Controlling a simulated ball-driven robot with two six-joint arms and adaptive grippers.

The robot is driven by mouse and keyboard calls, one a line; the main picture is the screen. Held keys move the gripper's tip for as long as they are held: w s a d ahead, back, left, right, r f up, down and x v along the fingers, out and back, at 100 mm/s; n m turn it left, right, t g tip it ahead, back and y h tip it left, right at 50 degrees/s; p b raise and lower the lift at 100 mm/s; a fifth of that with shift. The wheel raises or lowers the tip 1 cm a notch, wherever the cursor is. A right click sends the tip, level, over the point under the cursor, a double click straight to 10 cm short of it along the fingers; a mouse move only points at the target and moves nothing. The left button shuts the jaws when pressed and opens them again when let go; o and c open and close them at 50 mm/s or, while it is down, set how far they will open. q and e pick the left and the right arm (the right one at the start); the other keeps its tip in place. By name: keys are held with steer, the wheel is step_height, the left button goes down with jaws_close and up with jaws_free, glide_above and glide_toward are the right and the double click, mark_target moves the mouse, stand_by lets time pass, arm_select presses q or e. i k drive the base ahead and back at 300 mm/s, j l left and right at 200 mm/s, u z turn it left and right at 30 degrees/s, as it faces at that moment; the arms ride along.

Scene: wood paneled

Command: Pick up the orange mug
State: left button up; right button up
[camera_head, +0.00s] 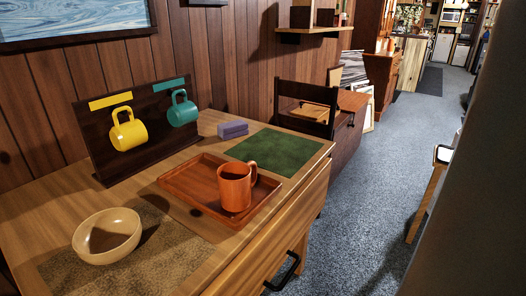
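The orange mug (234,188) stands upright on a reddish-brown wooden tray (184,180), near the tray's right end. Its handle points to the back right. The tray lies on the wooden table (58,213). Neither of my grippers shows in the head view, and nothing touches the mug.
A dark rack (93,141) behind the tray holds a yellow mug (128,131) and a teal mug (182,110). A beige bowl (106,236) stands front left. A purple block (233,129) and a green mat (262,150) lie behind the tray. A dark chair (307,105) stands beyond.

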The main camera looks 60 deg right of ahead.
mark_target(235, 182)
steer(key=z, duration=1.6)
